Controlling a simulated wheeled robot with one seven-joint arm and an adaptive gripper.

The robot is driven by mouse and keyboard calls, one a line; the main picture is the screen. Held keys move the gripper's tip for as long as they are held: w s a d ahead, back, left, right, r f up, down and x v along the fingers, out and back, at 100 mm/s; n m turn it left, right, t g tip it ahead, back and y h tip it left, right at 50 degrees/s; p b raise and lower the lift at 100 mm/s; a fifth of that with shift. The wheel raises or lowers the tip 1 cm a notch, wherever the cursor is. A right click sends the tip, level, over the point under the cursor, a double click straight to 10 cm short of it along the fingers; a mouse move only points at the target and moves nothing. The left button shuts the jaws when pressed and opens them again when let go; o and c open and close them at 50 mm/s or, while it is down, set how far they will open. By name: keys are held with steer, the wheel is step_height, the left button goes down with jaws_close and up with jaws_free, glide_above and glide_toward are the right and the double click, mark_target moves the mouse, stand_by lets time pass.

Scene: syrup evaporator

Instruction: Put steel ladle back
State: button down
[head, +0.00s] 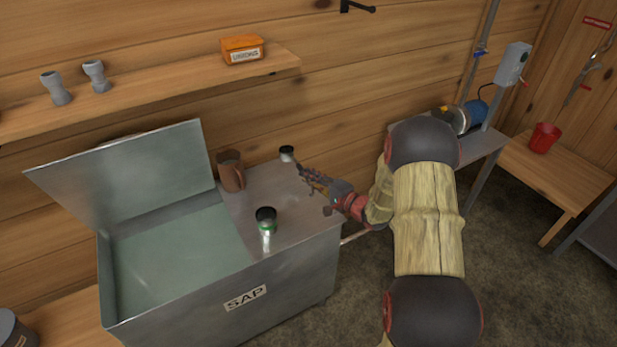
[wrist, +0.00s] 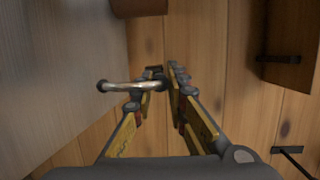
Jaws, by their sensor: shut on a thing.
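My gripper (head: 308,176) is over the right part of the sap tank's flat metal top in the head view. In the wrist view, my gripper (wrist: 160,76) is shut on a thin, shiny metal rod.
The sap tank (head: 217,318) has its left lid raised. A wall shelf (head: 150,98) runs behind. Dark brackets (wrist: 281,58) show in the wrist view.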

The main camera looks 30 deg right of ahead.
step_height(320, 180, down, 9)
steer(key=b, duration=0.5)
steer(key=shift+r, duration=0.1)
stand_by(0.5)
steer(key=c, duration=1.7)
jaws_free()
steer(key=shift+s, duration=0.1)
steer(key=v, duration=1.1)
steer(key=shift+s+d, duration=0.2)
steer(key=shift+s, duration=0.2)
